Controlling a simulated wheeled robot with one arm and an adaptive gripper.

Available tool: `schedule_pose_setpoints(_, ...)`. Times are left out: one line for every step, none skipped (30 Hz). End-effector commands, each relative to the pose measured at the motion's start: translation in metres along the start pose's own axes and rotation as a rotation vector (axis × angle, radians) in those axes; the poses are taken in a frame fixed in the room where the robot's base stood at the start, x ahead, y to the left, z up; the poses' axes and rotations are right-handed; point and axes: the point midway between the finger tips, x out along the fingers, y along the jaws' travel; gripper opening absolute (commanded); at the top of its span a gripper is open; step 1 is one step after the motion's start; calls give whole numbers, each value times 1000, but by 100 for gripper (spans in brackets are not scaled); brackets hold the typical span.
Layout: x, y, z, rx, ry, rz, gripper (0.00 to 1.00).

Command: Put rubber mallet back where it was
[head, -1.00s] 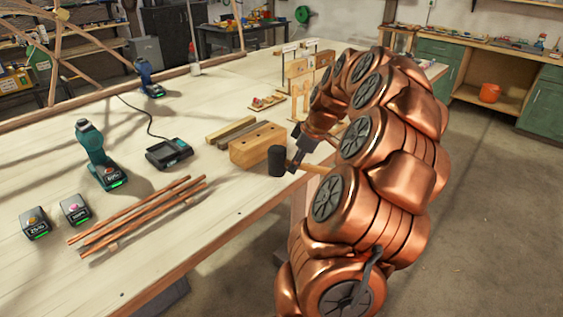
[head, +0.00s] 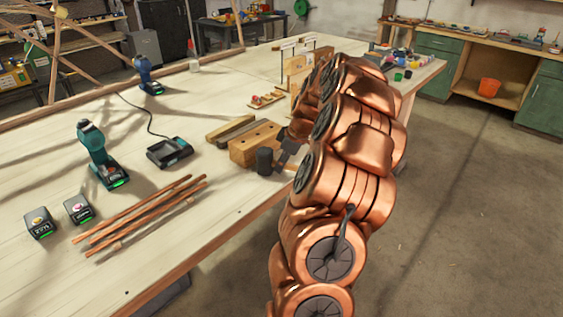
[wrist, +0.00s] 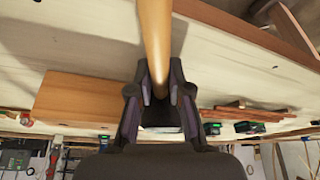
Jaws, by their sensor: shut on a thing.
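The rubber mallet's black head (head: 265,161) shows in the head view just in front of a drilled wooden block, near the table's front edge. Whether it touches the table I cannot tell. Its handle is hidden there behind my arm. In the wrist view the light wooden handle (wrist: 155,35) runs from the top edge down between the fingers. My gripper (wrist: 158,90) is shut on the handle. In the head view my gripper (head: 283,162) is partly hidden, just right of the mallet head.
The wooden block (head: 255,144) stands close behind the mallet head, with laths (head: 231,129) beyond it. A charger (head: 169,152), a teal drill (head: 97,155), copper rods (head: 140,215) and two batteries (head: 78,209) lie to the left. Table between rods and mallet is clear.

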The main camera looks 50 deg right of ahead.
Motion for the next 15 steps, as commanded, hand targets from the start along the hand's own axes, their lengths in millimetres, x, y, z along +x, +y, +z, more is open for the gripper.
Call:
schedule_pose_setpoints(1,-1,1,0,0,-1,0)
schedule_pose_setpoints(2,0,1,0,0,-1,0)
schedule_pose_setpoints(2,0,1,0,1,0,0)
schedule_pose_setpoints(2,0,1,0,1,0,0)
schedule_pose_setpoints(2,0,1,-1,1,1,0)
schedule_pose_setpoints(2,0,1,-1,1,1,0)
schedule_pose_setpoints(2,0,1,0,1,1,0)
schedule_pose_setpoints(2,0,1,-1,1,1,0)
schedule_pose_setpoints(3,0,1,0,1,1,0)
schedule_pose_setpoints(4,0,1,0,2,2,0)
schedule_pose_setpoints(4,0,2,0,2,2,0)
schedule_pose_setpoints(6,0,2,0,2,2,0)
schedule_pose_setpoints(6,0,2,0,2,2,0)
schedule_pose_setpoints(5,0,2,0,1,2,21)
schedule_pose_setpoints(5,0,2,0,1,2,25)
